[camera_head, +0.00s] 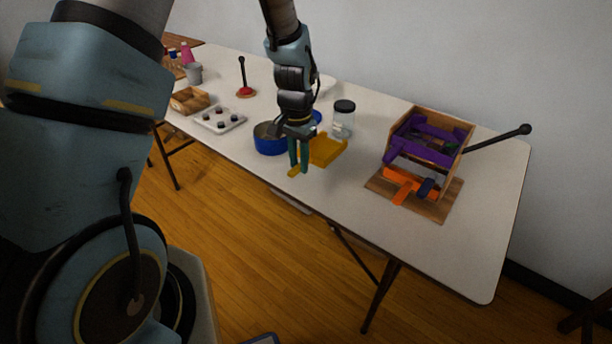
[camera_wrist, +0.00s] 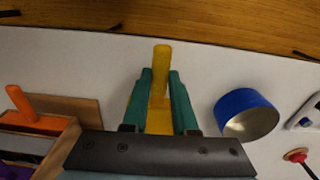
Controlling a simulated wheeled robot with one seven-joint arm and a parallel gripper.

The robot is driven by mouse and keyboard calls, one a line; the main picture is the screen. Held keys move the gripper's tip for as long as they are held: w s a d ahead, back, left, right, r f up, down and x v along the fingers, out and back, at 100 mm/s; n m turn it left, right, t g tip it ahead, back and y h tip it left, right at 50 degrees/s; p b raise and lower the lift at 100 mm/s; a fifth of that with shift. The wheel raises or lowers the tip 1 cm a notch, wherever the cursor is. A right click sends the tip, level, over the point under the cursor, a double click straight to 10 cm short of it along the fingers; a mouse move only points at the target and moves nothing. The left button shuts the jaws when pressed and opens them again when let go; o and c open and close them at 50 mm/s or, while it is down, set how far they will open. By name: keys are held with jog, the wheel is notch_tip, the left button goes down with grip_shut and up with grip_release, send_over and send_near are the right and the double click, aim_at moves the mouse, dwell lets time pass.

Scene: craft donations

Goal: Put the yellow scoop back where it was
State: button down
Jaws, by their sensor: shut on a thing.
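The yellow scoop (camera_head: 325,151) is in my gripper (camera_head: 299,170), near the front edge of the white table. My gripper points down and its green fingers are shut on the scoop's handle. In the wrist view the yellow handle (camera_wrist: 160,75) sticks out between the green fingertips (camera_wrist: 160,92) towards the table's front edge. The rest of the scoop is mostly hidden behind the gripper there. I cannot tell whether the scoop touches the table.
A blue pot (camera_head: 270,141) stands left of my gripper and a glass jar (camera_head: 343,119) behind it. At right, a wooden crate (camera_head: 464,133) with purple and orange things stands on a wooden board (camera_head: 431,209). The table's right end is bare.

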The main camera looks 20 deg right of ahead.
aim_at(300, 190)
jog(key=shift+f+p, duration=0.55)
jog(key=shift+f, duration=2.5)
jog(key=shift+f, duration=0.2)
jog(key=c, duration=0.7)
grip_release()
jog(key=shift+r, duration=0.1)
